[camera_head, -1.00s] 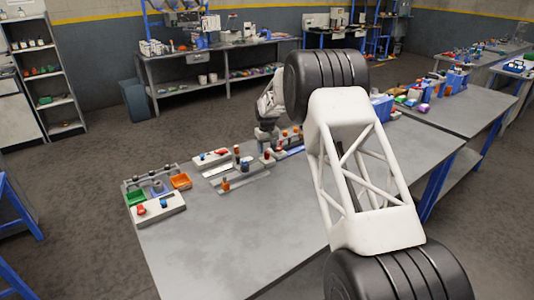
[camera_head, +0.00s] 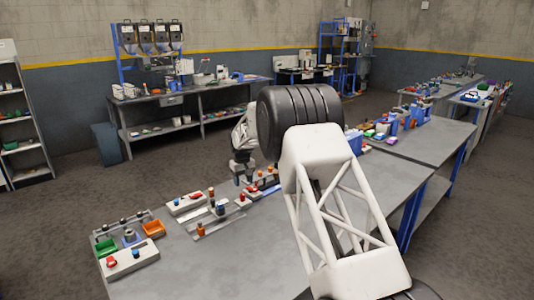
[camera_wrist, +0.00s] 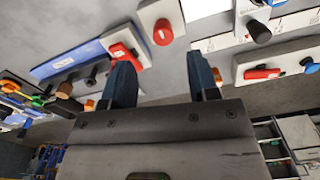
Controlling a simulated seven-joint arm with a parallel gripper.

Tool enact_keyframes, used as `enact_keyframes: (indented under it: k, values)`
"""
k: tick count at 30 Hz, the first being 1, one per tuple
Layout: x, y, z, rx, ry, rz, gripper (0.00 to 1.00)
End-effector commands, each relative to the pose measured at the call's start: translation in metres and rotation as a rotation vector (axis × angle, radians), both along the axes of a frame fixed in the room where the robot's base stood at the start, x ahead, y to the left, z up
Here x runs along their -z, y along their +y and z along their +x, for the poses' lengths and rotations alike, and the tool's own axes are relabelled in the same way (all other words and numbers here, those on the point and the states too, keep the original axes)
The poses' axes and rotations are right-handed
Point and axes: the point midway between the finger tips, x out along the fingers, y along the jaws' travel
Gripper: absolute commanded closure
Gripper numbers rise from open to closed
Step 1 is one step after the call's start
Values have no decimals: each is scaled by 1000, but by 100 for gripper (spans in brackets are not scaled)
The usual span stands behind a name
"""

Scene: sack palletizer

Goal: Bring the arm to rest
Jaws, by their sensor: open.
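My gripper (camera_wrist: 163,85) shows in the wrist view with its two dark fingers spread apart and nothing between them. In the head view my white lattice arm with black joints reaches over the grey table (camera_head: 250,252), and the gripper end (camera_head: 243,172) is partly hidden behind a black joint. The fingers hang above or beside small control panels near the table's far side. A red button (camera_wrist: 163,32) on a pale block and a red switch (camera_wrist: 128,55) lie beyond the fingers in the wrist view. I cannot tell the exact gap to them.
A panel with green (camera_head: 105,247) and orange bins (camera_head: 153,228) stands at the table's left end. A white box with a red knob (camera_head: 128,262) is in front of it. The table's near middle is clear. More benches, a shelf (camera_head: 22,125) and a blue bin (camera_head: 106,143) stand behind.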

Motion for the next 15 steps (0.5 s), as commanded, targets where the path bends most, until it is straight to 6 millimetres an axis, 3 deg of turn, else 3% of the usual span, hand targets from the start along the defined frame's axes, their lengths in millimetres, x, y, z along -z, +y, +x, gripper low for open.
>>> enact_keyframes:
  k: [7, 15]
  values:
    - [-38, -27, -20, 30, -13, 4, 45]
    - [-91, -72, -60, 82, -31, 10, 45]
